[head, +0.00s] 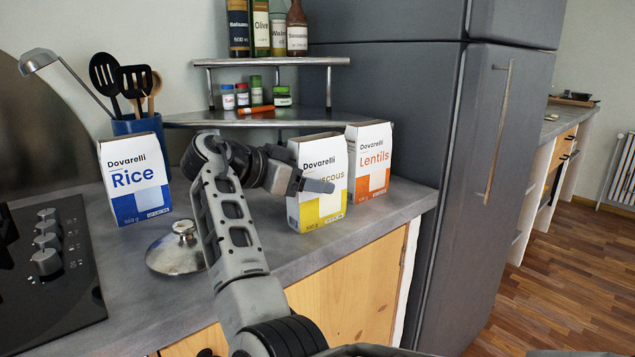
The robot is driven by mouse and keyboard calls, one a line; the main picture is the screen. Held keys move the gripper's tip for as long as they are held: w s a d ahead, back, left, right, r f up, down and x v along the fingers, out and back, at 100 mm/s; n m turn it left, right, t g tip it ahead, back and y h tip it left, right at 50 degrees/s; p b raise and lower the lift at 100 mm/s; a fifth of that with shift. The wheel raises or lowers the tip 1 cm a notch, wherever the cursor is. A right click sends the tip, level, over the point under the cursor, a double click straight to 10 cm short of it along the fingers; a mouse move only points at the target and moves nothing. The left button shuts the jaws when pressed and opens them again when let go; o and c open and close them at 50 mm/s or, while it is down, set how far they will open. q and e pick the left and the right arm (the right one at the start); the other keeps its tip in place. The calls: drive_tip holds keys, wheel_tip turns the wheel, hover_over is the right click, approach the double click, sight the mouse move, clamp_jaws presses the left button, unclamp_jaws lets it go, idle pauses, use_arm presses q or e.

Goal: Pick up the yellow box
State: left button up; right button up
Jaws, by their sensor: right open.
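No box is seen held between the jaws. My left gripper is not in view.
An orange lentils box (371,165) stands close beside it on the right. A blue rice box (134,180) and a metal lid (175,252) are to the left. A corner shelf (272,61) with bottles and jars is behind, and a grey fridge (420,110) is at the right.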

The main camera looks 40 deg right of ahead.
sight(307, 162)
drive_tip(key=shift+d, duration=0.1)
clamp_jaws()
drive_tip(key=shift+r, duration=0.25)
drive_tip(key=shift+r, duration=1.3)
drive_tip(key=s+a+r, duration=0.6)
drive_tip(key=s+r, duration=0.3)
drive_tip(key=s, duration=0.3)
drive_tip(key=shift+s+r, duration=0.2)
drive_tip(key=shift+r, duration=0.2)
drive_tip(key=shift+s, duration=0.1)
